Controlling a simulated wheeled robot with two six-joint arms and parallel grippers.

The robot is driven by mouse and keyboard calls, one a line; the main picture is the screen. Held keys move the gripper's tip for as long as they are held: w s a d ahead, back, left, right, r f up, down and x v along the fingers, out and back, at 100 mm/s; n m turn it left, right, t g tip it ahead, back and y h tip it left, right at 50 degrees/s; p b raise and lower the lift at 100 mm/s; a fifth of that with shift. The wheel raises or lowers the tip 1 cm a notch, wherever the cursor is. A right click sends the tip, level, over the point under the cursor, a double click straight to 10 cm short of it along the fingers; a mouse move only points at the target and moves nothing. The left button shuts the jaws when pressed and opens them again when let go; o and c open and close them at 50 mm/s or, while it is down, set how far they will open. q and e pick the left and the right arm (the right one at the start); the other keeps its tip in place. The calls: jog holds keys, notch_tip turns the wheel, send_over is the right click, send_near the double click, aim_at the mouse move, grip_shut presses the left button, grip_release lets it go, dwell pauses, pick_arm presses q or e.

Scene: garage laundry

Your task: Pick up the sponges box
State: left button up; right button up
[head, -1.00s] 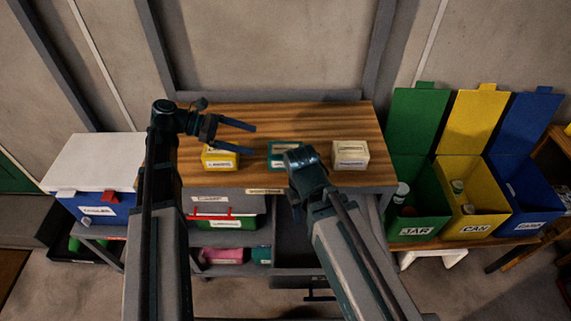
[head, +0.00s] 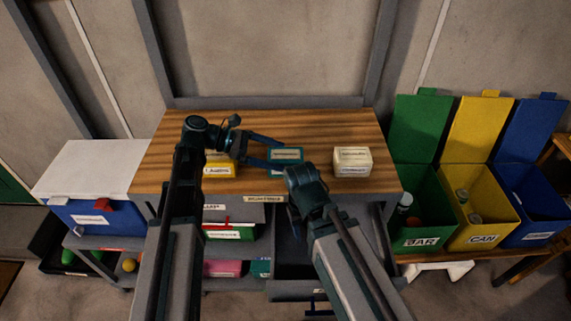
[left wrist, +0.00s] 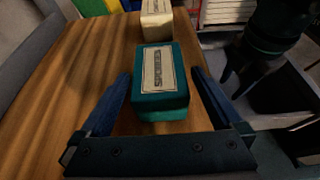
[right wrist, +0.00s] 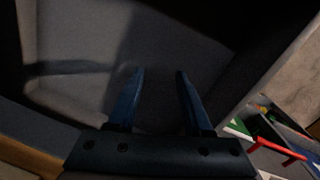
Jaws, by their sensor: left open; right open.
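The teal box (head: 286,154) with a pale label sits on the wooden worktop between a yellow box and a cream box. In the left wrist view the teal box (left wrist: 159,80) lies between the open blue fingers, with its label reading as sponges though blurred. My left gripper (head: 279,155) is open, with one finger on each side of the box's near part; I cannot tell if they touch it. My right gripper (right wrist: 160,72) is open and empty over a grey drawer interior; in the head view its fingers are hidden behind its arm.
A yellow box (head: 219,170) stands left of the teal box and a cream box (head: 352,162) to its right. An open drawer (head: 293,250) is below the worktop. Green, yellow and blue bins (head: 483,205) stand at right, a white-lidded cooler (head: 92,170) at left. The worktop's back is clear.

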aim_at(292, 158)
pick_arm(q)
jog(key=shift+b+x, duration=0.85)
jog(key=shift+x, duration=1.8)
pick_arm(e)
jog(key=shift+f, duration=0.85)
pick_arm(q)
jog(key=shift+r, duration=0.25)
jog(key=c, duration=1.3)
jog(key=shift+w, duration=0.1)
pick_arm(e)
jog(key=shift+r, duration=0.15)
pick_arm(q)
notch_tip(292, 158, up, 10)
jog(key=p, duration=1)
pick_arm(e)
notch_tip(292, 158, up, 10)
